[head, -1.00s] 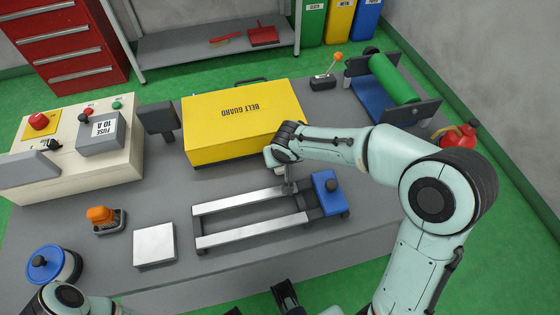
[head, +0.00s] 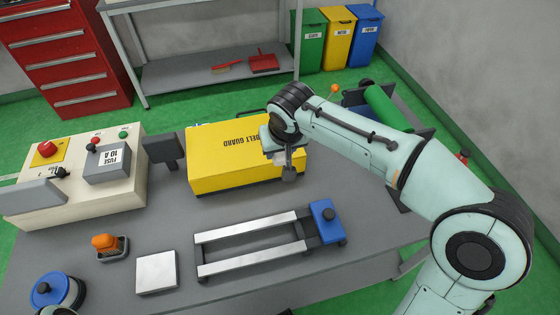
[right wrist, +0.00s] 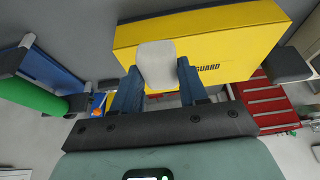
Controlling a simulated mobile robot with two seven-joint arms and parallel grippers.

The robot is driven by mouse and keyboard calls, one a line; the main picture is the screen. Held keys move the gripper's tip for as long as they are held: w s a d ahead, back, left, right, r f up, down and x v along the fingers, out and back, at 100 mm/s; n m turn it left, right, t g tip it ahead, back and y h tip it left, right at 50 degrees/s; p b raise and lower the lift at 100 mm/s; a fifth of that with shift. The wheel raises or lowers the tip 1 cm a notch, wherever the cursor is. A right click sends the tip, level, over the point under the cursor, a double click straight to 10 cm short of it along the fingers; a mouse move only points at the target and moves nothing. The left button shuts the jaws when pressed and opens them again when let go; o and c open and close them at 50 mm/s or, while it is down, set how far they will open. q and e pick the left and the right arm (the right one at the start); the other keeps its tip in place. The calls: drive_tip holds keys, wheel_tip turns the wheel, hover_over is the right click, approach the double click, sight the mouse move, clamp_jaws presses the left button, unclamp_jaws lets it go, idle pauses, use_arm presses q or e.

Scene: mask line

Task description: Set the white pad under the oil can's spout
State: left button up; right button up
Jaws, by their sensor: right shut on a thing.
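My right gripper (head: 288,168) is raised in front of the yellow belt guard. It is shut on a pale, round-cornered piece, which I take to be the white pad (right wrist: 156,64); it shows between the blue fingers in the right wrist view. In the head view the wrist and fingers largely hide it. Of the likely oil can, only a small red part (head: 463,155) shows past the bench's right end, behind my right arm; its spout is hidden. My left gripper is out of the picture.
A pale square plate (head: 156,272) lies on the bench beside an orange-topped item (head: 108,245). A rail frame with a blue block (head: 325,222) lies front centre. The yellow belt guard (head: 215,175) stands behind. A green roller (head: 388,108) is at the back right.

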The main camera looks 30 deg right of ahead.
drive_tip(key=shift+r, duration=0.95)
drive_tip(key=shift+m, duration=0.4)
drive_tip(key=w+a+f+p, duration=0.1)
drive_tip(key=w+f+p, duration=0.1)
drive_tip(key=w+a+f+p, duration=0.2)
drive_tip(key=w, duration=0.1)
drive_tip(key=w+a+f+p, duration=0.2)
drive_tip(key=w+f, duration=0.1)
drive_tip(key=shift+a, duration=0.1)
drive_tip(key=shift+w+a+f, duration=0.1)
drive_tip(key=shift+a+f, duration=0.05)
drive_tip(key=shift+f, duration=0.05)
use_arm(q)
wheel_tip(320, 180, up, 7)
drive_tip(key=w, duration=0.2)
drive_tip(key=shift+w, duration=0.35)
use_arm(e)
drive_tip(key=shift+f, duration=0.15)
